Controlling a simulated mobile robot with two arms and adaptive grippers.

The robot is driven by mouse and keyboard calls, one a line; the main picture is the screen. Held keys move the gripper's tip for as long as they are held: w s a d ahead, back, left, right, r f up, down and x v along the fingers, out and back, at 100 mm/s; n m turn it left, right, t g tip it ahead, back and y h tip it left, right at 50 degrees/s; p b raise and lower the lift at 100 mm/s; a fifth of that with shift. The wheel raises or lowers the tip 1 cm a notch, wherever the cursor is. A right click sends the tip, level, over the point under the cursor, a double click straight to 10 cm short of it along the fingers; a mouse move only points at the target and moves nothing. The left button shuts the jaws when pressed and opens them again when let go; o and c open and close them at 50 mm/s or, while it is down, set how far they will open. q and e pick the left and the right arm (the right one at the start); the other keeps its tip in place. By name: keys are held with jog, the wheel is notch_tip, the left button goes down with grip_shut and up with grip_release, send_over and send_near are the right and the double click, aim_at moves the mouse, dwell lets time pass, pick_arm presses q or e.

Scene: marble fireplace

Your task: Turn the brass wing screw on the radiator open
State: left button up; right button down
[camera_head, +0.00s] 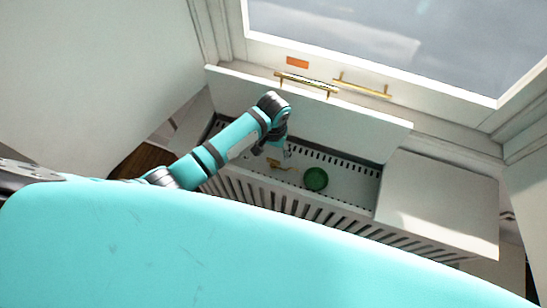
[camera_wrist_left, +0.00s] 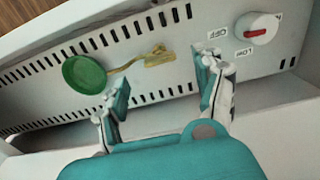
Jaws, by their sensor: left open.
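The brass wing screw (camera_wrist_left: 158,57) sits on the white perforated panel of the radiator, with a brass stem running left toward a green round knob (camera_wrist_left: 84,74). In the head view the screw (camera_head: 286,167) shows small inside the open radiator top, left of the green knob (camera_head: 316,179). My left gripper (camera_wrist_left: 163,67) is open and empty. In the wrist view its two fingers lie on either side of the screw and below it, apparently apart from it. In the head view the left gripper (camera_head: 276,147) is over the opening, partly hidden by its own wrist. My right gripper is out of view.
A white dial (camera_wrist_left: 257,28) with a red mark and OFF and LOW labels is right of the screw. A raised white lid (camera_head: 320,115) stands behind the opening. Slatted radiator front (camera_head: 300,207) and a flat white top (camera_head: 440,195) border it. Brass handles (camera_head: 361,87) are behind.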

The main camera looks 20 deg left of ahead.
aim_at(273, 160)
pick_arm(q)
notch_tip(273, 160, down, 5)
jog(key=shift+f, duration=0.15)
jog(key=shift+c, duration=0.9)
jog(key=c, duration=1)
